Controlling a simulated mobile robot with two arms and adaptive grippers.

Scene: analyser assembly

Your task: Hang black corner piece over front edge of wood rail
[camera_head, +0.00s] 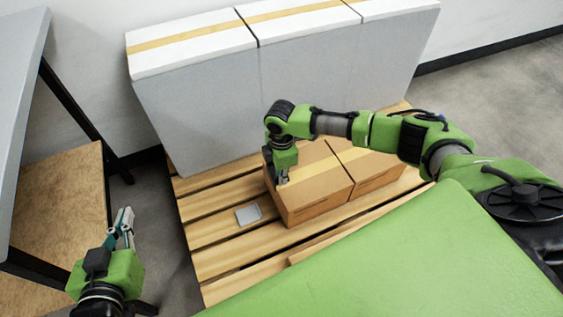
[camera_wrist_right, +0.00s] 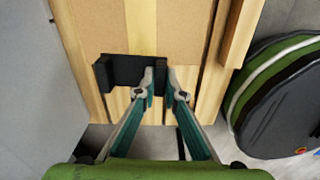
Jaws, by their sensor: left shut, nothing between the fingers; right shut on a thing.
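The black corner piece (camera_wrist_right: 122,72) lies across the taped cardboard box in the right wrist view. My right gripper (camera_wrist_right: 160,76) is shut on its right end. Pale wood strips (camera_wrist_right: 190,100) show just below and beside the piece; I cannot tell whether it touches them. In the head view my right gripper (camera_head: 282,178) points down at the left end of the box, and the piece is mostly hidden by the gripper. My left gripper (camera_head: 126,216) is shut and empty, off the pallet at the left.
Cardboard boxes (camera_head: 315,190) stand on a slatted wood pallet (camera_head: 215,232). A small grey plate (camera_head: 248,214) lies on the slats. Tall grey white-topped boxes (camera_head: 205,105) stand behind. A wooden shelf (camera_head: 60,200) is at the left. A green surface (camera_head: 400,265) fills the front right.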

